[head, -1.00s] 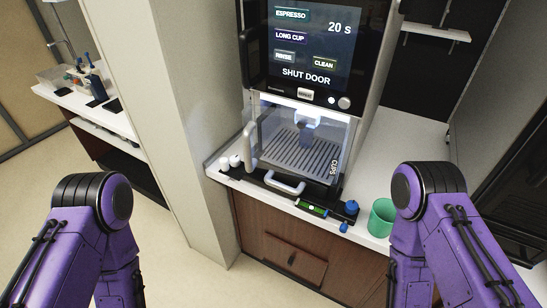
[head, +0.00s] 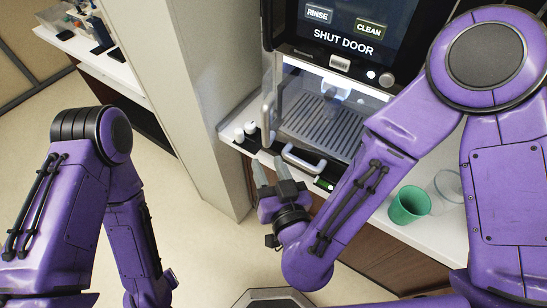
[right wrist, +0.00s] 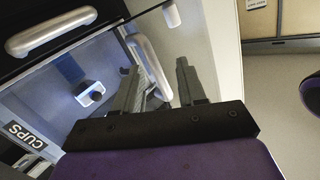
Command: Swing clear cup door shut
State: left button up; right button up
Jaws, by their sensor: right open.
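The coffee machine's screen (head: 345,35) reads "SHUT DOOR". Its clear cup door (head: 277,88) stands swung open at the left of the lit cup bay (head: 325,122), seen nearly edge-on. The door's pale upright handle (head: 267,118) is on its outer edge; in the right wrist view the handle (right wrist: 150,62) shows beyond and between my fingers. My right gripper (head: 271,172) is open and empty, below and in front of the door handle; its fingers also show in the right wrist view (right wrist: 157,72). I cannot tell whether they touch anything. My left gripper is out of view.
A horizontal handle (head: 303,160) juts from the machine's base, close to my right fingers. Small white pots (head: 245,131) stand left of the bay. A green cup (head: 407,207) and a clear glass (head: 447,187) stand on the counter at right. Open floor lies in front.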

aim_at(267, 132)
jog(key=shift+n+t+h, duration=0.6)
jog(key=shift+t+h, duration=0.1)
jog(key=w+r, duration=0.1)
jog(key=w, duration=0.1)
jog(key=w+r, duration=0.1)
jog(key=w, duration=0.4)
jog(key=shift+w+r+p, duration=0.3)
jog(key=shift+r+p, duration=0.05)
jog(key=shift+r, duration=0.05)
jog(key=shift+a, duration=0.1)
grip_shut()
jog(key=shift+w+d+p, duration=0.2)
jog(key=shift+w+p, duration=0.15)
jog(key=shift+w, duration=0.95)
jog(key=shift+w+d+p, duration=0.15)
jog(key=shift+w+p, duration=0.2)
jog(key=shift+w, duration=0.95)
jog(key=shift+o, duration=1)
grip_release()
